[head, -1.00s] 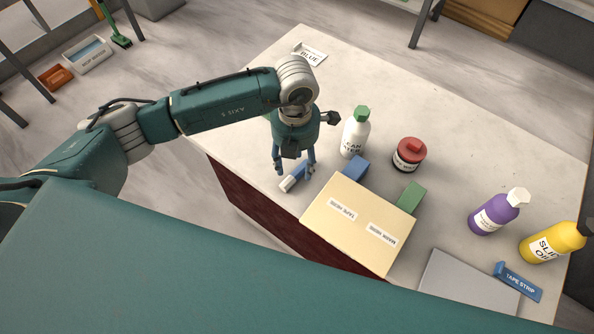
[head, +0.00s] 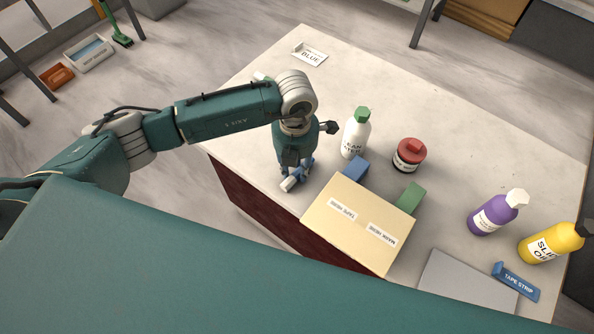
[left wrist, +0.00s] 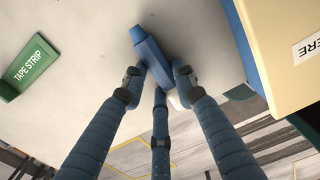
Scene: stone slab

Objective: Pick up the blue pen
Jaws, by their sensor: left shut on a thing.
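The blue pen shows in the head view as a white end (head: 288,184) sticking out below my left gripper (head: 297,178). Most of its blue body is hidden by the fingers. In the left wrist view the blue pen (left wrist: 152,50) lies between the fingers of my left gripper (left wrist: 160,88), with its thick blue end beyond them and a white part near the fingertips. My left gripper is shut on the pen, low over the near left edge of the slab. I cannot tell whether the pen touches the slab. My right gripper is not in view.
A cream box (head: 345,235) stands close right of the gripper, with a blue block (head: 356,167) and a green block (head: 410,197) behind it. A white bottle (head: 355,135) and a red-lidded jar (head: 409,155) stand farther back. A green tape strip (left wrist: 30,68) lies apart.

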